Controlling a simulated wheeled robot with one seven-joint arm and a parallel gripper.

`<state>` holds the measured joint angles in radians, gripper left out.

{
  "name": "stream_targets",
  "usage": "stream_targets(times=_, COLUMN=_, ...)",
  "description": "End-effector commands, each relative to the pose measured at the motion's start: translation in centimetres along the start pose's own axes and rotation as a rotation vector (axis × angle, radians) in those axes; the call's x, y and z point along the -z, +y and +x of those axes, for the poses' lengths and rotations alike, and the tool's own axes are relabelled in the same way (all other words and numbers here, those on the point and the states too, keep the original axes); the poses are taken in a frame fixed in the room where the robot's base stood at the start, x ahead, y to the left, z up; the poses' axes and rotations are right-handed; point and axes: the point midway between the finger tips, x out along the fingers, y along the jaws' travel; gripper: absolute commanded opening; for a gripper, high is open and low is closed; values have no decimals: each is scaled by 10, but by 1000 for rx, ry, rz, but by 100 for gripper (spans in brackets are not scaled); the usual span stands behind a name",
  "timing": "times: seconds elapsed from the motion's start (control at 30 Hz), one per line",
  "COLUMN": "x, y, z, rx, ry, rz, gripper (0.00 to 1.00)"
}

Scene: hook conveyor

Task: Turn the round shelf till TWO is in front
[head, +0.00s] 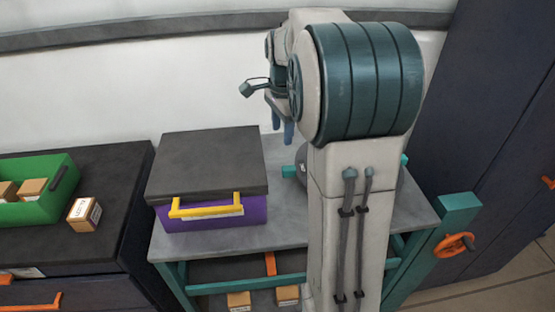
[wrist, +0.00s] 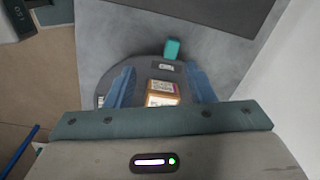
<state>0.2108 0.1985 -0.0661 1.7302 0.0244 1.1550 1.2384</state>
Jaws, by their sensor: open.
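The round shelf (wrist: 143,76) is a dark grey disc on the grey table, seen from above in the wrist view. A teal knob (wrist: 172,49) stands at its far rim, with a small pale label (wrist: 166,67) beside it that I cannot read. A cardboard box (wrist: 162,94) with a white label sits on the disc. My gripper (wrist: 159,68) is open, its blue fingers above the disc on either side of the box. In the head view my gripper (head: 282,128) points down, and my arm hides most of the shelf (head: 300,163). I cannot see where TWO is.
A purple box (head: 212,212) with a dark lid and yellow handle stands left on the table (head: 195,243). Further left, a green bin (head: 40,205) and a small carton (head: 84,214) stand on a dark cabinet. An orange handwheel (head: 455,245) is at the table's right.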

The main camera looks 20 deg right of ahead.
Motion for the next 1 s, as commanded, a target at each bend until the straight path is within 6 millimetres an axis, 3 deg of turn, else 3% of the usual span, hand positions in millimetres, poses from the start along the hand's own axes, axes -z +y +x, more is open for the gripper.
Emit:
stream_targets(times=0.1, x=22, y=-20, z=24, rx=-34, ry=-2, rz=172, gripper=49)
stream_targets(times=0.3, x=38, y=-33, z=39, rx=-58, ry=0, rz=315, gripper=49)
stream_targets(times=0.57, x=38, y=-32, z=69, rx=-65, ry=-1, rz=331, gripper=49)
stream_targets(times=1.0, x=37, y=-27, z=156, rx=-63, ry=-1, rz=328, gripper=49)
